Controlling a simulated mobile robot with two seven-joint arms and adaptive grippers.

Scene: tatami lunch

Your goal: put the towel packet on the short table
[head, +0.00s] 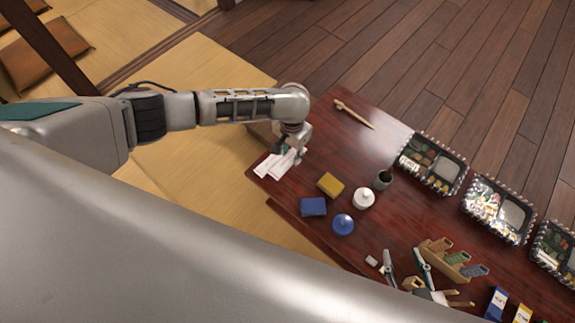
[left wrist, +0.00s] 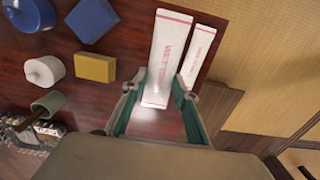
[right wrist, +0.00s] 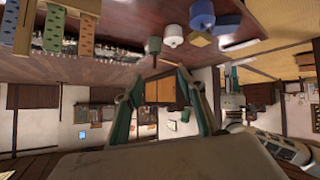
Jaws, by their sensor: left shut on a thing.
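Two white towel packets with pink print lie side by side at the far-left corner of the dark red table (head: 315,125). My left gripper (head: 291,152) points down there, shut on the wider towel packet (left wrist: 167,50), whose near end is between the fingers (left wrist: 155,92). The narrower packet (left wrist: 201,52) lies just beside it, outside the fingers. Whether the held packet is clear of the tabletop I cannot tell. My right gripper (head: 405,265) is open and empty over the near part of the table; its spread fingers also show in the right wrist view (right wrist: 167,78).
Near the packets stand a yellow box (head: 330,184), a blue box (head: 313,207), a white lidded pot (head: 364,198), a blue pot (head: 343,225) and a green cup (head: 383,180). Bento trays (head: 433,163) line the right side. Tatami (head: 200,165) lies left of the table.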

